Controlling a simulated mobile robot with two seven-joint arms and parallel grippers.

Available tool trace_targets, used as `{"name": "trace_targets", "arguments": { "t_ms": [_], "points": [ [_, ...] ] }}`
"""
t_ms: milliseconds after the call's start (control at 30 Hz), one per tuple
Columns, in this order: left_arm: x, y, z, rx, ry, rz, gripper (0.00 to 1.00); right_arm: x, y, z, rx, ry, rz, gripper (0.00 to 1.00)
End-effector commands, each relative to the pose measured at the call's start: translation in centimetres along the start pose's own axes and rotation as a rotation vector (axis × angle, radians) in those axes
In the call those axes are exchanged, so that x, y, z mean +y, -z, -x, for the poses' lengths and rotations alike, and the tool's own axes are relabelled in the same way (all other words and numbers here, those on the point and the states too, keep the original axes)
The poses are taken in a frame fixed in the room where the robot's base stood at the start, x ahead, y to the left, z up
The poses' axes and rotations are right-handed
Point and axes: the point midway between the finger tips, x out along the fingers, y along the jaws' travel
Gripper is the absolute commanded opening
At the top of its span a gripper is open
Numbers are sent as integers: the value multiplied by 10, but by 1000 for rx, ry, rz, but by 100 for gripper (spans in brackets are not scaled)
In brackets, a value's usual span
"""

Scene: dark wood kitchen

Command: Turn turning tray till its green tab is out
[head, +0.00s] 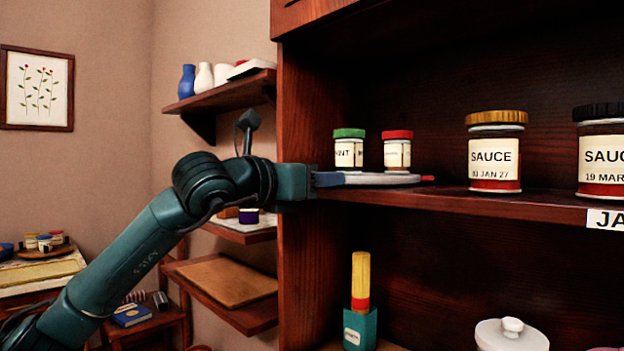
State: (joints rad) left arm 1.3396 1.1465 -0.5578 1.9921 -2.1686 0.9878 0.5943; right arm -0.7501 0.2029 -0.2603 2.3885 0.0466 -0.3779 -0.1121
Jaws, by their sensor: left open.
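The turning tray (398,180) is a thin pale grey disc on the cupboard shelf, seen almost edge-on. A green-lidded jar (349,150) and a red-lidded jar (397,151) stand on it. A small red tab (428,178) sticks out at its right edge. No green tab shows. My left gripper (335,179) reaches in from the left past the cupboard's side panel, its fingers level with the tray's left edge. It is open; I cannot tell whether it touches the tray. My right gripper is out of view.
Two sauce jars (495,152) (602,148) stand on the shelf (450,200) right of the tray. The cupboard's side panel (302,240) is close to my left arm.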

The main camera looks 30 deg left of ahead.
Motion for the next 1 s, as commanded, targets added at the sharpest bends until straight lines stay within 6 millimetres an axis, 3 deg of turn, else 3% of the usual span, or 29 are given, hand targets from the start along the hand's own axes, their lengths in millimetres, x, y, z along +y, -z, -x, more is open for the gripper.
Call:
{"name": "trace_targets", "arguments": {
  "t_ms": [167,433,633,800,1000],
  "points": [
    [1,1,16,-2,-2,0,42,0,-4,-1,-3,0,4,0],
    [1,3,74,0,-6,-4,42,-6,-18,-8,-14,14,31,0],
    [1,4,112,1,-4,-2,42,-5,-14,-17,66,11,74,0],
    [0,2,128,1,-1,-1,42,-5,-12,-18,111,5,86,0],
    [-1,0,132,1,1,0,42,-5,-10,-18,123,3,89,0]
  ]
}}
